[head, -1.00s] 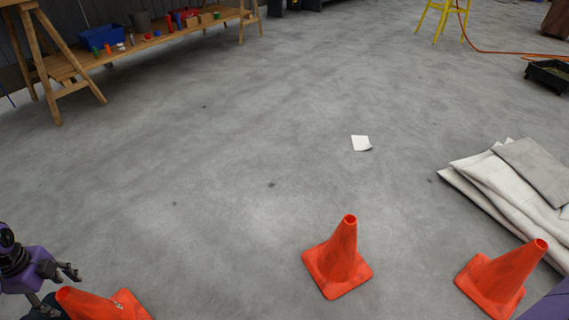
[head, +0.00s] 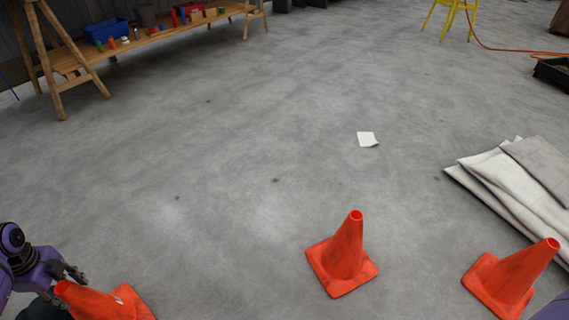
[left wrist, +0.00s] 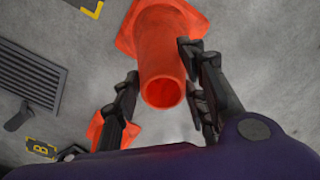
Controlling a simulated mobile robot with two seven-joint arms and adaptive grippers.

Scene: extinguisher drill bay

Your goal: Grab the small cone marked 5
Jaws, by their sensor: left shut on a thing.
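An orange cone (head: 95,302) is at the lower left of the head view, tilted and cut off by the bottom edge. My left gripper (head: 72,277) is at its narrow end. In the left wrist view the fingers of my left gripper (left wrist: 160,74) are on either side of an orange cone (left wrist: 163,45), shut on it near its open top. No number on this cone can be read. Two more orange cones stand on the floor, one in the middle (head: 343,253) and one at right (head: 508,280); their numbers are not visible either. My right gripper is not in view.
Folded pale sheets (head: 512,185) lie at right. A white paper (head: 367,139) lies on open floor. A wooden bench (head: 150,40) with small items stands at upper left, a yellow stand (head: 450,18) at the back.

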